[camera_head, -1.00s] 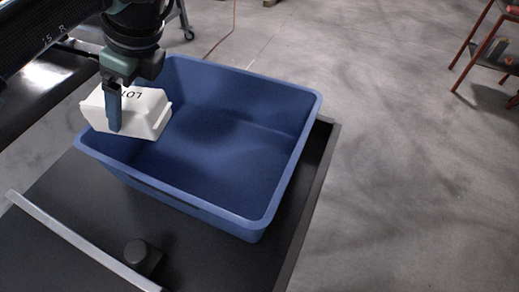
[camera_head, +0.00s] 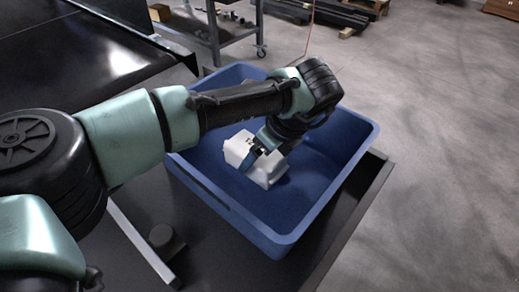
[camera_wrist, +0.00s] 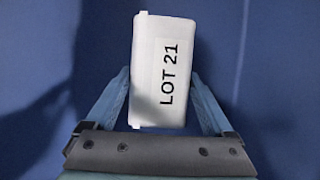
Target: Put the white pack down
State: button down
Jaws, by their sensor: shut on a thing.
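The white pack (camera_head: 266,173) is inside the blue bin (camera_head: 352,122), low down and near the middle. In the wrist view the pack (camera_wrist: 152,55) shows its label, "LOT 21", facing the camera. My gripper (camera_head: 252,158) reaches down into the bin from above and is shut on the pack. In the wrist view its two blue fingers stand on either side of the pack's lower part. Whether the pack touches the bin floor I cannot tell. My arm hides part of the bin's far left side.
The bin stands on a dark platform (camera_head: 355,205) with its edge at the right. Bare blue floor shows around the pack inside the bin. A dark table (camera_head: 80,50) is at the upper left, and a grey cart (camera_head: 215,35) stands behind. Concrete floor is open at the right.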

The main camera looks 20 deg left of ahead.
jog(key=shift+d, duration=0.1)
grip_release()
jog(key=shift+f, duration=0.1)
jog(key=b+v, duration=0.2)
jog(key=v, duration=1)
